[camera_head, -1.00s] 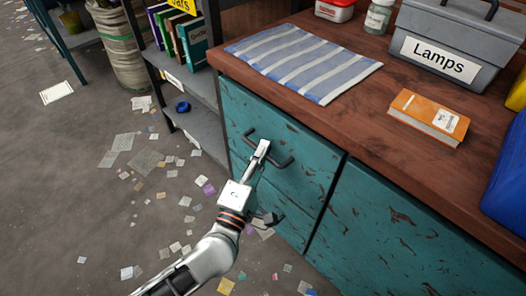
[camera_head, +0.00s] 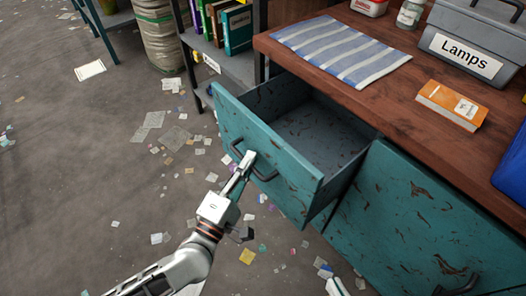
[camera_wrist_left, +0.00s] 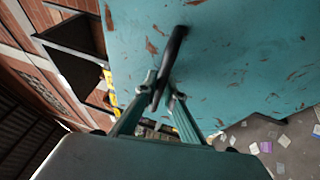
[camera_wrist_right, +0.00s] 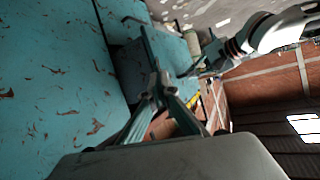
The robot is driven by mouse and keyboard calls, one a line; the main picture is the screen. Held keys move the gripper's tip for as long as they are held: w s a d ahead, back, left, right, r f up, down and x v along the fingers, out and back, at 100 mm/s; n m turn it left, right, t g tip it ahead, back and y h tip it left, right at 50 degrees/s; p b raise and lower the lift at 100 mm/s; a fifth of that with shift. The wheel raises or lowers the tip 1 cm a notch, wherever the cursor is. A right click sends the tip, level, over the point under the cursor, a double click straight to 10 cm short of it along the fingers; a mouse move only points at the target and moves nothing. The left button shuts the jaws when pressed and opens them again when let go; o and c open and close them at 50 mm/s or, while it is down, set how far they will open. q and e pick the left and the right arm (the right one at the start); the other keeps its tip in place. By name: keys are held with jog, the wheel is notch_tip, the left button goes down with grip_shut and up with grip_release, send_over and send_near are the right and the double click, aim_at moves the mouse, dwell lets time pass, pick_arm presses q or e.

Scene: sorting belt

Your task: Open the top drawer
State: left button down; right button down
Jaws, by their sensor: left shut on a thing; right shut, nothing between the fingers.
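The top drawer (camera_head: 268,150) of the teal cabinet stands pulled well out, and its dark grey inside looks empty. My left gripper (camera_head: 246,160) is shut on the drawer's dark bar handle (camera_head: 263,174). In the left wrist view the fingers (camera_wrist_left: 163,98) close around the handle (camera_wrist_left: 176,50) against the teal front. My right gripper is shut and empty in the right wrist view (camera_wrist_right: 158,92), apart from the cabinet front. A small part of my right arm shows at the bottom edge of the head view.
The wooden top holds a striped cloth (camera_head: 340,48), an orange box (camera_head: 452,104) and a grey case labelled Lamps (camera_head: 470,45). A shelf with books (camera_head: 237,30) stands left of the cabinet. Another teal front (camera_head: 415,220) is closed at the right. Paper scraps litter the floor.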

pick_arm(q)
jog(key=s+a, duration=0.8)
jog(key=shift+p, duration=0.4)
pick_arm(e)
jog(key=shift+s+d+f+n, duration=0.15)
jog(key=shift+d+f+n, duration=0.25)
jog(key=shift+d, duration=0.2)
jog(key=shift+r, duration=0.1)
pick_arm(q)
jog(key=c, duration=2.2)
grip_release()
jog(key=shift+o, duration=0.3)
pick_arm(e)
jog(key=shift+r, duration=0.2)
jog(key=shift+w+r, duration=0.1)
jog(key=shift+w, duration=0.1)
